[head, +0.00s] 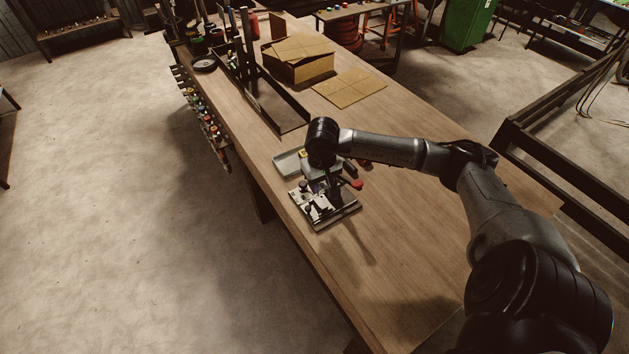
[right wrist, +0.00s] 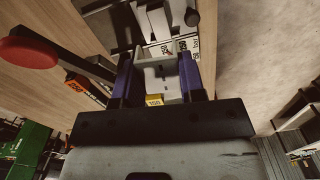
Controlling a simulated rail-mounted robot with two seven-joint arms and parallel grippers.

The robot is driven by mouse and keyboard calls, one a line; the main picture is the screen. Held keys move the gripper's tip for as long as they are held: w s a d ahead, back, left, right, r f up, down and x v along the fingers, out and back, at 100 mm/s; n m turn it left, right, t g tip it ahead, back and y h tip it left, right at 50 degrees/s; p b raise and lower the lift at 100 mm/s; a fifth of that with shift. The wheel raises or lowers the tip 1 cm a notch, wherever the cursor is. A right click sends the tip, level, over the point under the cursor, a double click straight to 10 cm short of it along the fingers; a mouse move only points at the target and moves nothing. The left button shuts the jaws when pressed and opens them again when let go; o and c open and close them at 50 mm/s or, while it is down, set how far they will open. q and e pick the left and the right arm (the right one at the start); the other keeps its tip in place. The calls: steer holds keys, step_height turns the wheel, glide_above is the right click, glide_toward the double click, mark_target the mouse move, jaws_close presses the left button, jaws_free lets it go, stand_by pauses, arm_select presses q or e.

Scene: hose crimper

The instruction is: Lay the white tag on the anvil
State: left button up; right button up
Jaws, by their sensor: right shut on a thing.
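My right gripper (head: 327,184) points down over the small bench device (head: 318,208) near the table's left edge. In the right wrist view its two dark blue fingers (right wrist: 158,78) stand either side of a pale piece (right wrist: 160,72). This piece looks like the white tag, but its outline merges with the pale metal of the device behind it. Small white labels with dark print (right wrist: 182,46) show just past the fingertips. The anvil cannot be told apart from the rest of the device. My left gripper is not in view.
A red-knobbed lever (right wrist: 28,52) juts out beside the gripper. A yellow block marked 150 (right wrist: 154,100) and an orange block (right wrist: 84,88) are close by. A shallow tray (head: 287,163) and a black rack (head: 283,112) lie further back.

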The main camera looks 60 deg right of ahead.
mark_target(321, 202)
steer(key=shift+n, duration=0.5)
steer(key=shift+f, duration=0.15)
steer(key=shift+f+b, duration=1.05)
steer(key=shift+f, duration=1.75)
steer(key=shift+f+b, duration=0.3)
steer(key=shift+f, duration=0.1)
steer(key=shift+f+b, duration=0.55)
steer(key=shift+b, duration=0.15)
steer(key=shift+b, duration=0.3)
